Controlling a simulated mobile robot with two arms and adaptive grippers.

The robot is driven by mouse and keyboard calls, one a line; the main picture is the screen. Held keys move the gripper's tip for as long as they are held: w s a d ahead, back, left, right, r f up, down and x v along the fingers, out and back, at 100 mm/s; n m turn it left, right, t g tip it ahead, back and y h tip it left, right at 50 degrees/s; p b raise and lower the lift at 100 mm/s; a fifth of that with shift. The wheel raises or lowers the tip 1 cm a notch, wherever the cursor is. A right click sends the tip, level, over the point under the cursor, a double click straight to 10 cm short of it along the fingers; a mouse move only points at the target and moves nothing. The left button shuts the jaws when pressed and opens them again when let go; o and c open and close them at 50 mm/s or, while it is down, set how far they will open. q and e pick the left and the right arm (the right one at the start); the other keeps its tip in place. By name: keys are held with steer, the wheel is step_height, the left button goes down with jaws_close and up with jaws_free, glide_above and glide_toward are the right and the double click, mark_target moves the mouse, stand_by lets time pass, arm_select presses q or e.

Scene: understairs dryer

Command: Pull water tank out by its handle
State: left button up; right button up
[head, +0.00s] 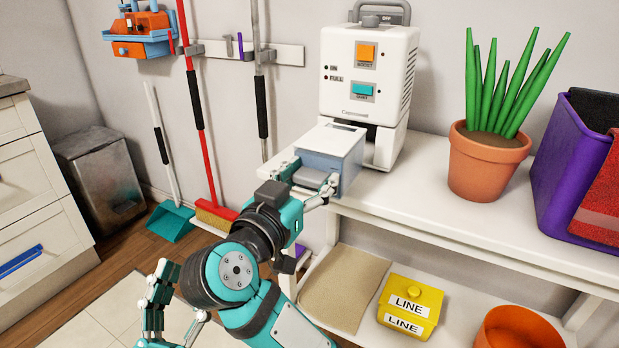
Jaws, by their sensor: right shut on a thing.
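The white dehumidifier (368,75) stands on the upper shelf against the back wall. Its water tank (337,150), pale blue-grey with a white top, sticks well out of the unit's lower front toward the shelf's front edge. A dark gap shows in the unit above the tank. My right gripper (306,184) is shut on the tank's grey handle (312,178), with fingers at both ends of it. My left gripper (178,309) is low at the lower left, open and empty, away from the tank.
On the white shelf (400,205) a potted plant (488,160) and a purple bin (572,160) stand to the right. Below are a folded cloth (345,285), a yellow box (410,305) and an orange pot (518,330). A red broom (203,130) and dustpan (170,222) are at left.

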steer(key=shift+r+p, duration=0.3)
steer(key=shift+r, duration=0.1)
steer(key=shift+r+p, duration=0.35)
steer(key=shift+p, duration=0.25)
steer(key=shift+a+r+p, duration=0.1)
steer(key=shift+p, duration=0.2)
steer(key=shift+r+p, duration=0.15)
steer(key=shift+p, duration=0.15)
arm_select(q)
step_height(320, 180, down, 14)
steer(key=w+a+g+y, duration=0.1)
steer(key=a+g+y, duration=0.1)
steer(key=g, duration=0.7)
steer(key=shift+f+y, duration=0.15)
steer(key=shift+y, duration=0.55)
arm_select(e)
steer(key=shift+s+a+r, duration=0.1)
